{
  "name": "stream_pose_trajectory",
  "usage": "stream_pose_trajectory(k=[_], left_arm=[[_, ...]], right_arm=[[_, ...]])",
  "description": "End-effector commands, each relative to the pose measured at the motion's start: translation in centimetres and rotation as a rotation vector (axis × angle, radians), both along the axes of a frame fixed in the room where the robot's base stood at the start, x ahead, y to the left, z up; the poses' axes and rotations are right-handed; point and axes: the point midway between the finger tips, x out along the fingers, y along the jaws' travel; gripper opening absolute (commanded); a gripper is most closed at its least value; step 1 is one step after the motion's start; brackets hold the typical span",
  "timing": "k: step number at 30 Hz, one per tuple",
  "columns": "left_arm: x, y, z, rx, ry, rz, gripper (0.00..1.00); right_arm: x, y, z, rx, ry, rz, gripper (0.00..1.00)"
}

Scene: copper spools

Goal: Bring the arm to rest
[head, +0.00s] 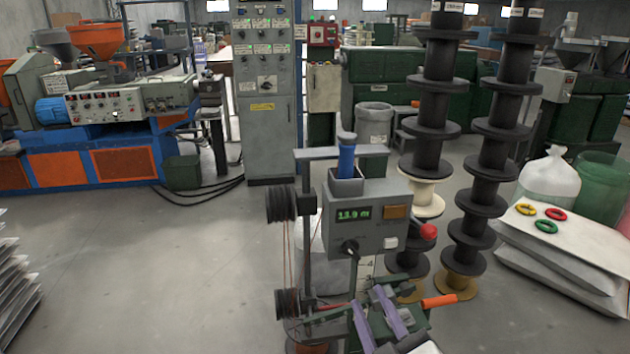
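My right gripper (368,298) is low in the head view, in front of the winding machine (362,215). Its two purple fingers stand apart with a gap between them, and I see nothing held there. The fingers overlap the lower part of the machine in the picture; whether they touch it I cannot tell. The machine has a grey box with a green display, a dark knob and a red ball handle (428,231). My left gripper is out of view.
Two tall stacks of black spools (437,110) (497,130) stand behind and right of the machine. White sacks (570,245) with red, yellow and green rings lie at right. A grey cabinet (266,130) stands behind. The floor (160,270) at left is open.

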Motion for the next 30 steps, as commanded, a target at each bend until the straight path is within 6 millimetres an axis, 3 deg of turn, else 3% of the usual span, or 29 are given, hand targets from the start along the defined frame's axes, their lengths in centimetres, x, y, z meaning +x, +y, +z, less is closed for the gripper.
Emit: stream_pose_trajectory(k=[5,9,12,15,18,21,30], left_arm=[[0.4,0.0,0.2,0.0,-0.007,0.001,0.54],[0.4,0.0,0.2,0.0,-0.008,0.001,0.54],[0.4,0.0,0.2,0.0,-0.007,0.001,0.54],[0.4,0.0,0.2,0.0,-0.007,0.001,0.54],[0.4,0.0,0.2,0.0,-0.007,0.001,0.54],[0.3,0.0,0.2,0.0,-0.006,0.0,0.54],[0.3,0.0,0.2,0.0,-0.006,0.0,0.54]], right_arm=[[-4.6,-1.2,-9.8,0.134,0.25,-0.005,0.3],[-10.7,-2.2,-18.1,0.278,0.486,-0.034,0.3],[-15.3,-2.8,-22.5,0.37,0.629,-0.064,0.3],[-19.0,-3.1,-25.4,0.44,0.734,-0.093,0.3],[-21.3,-3.3,-27.0,0.487,0.797,-0.113,0.3],[-22.3,-3.4,-27.6,0.508,0.823,-0.122,0.3],[-22.3,-3.4,-27.6,0.508,0.823,-0.122,0.3]])
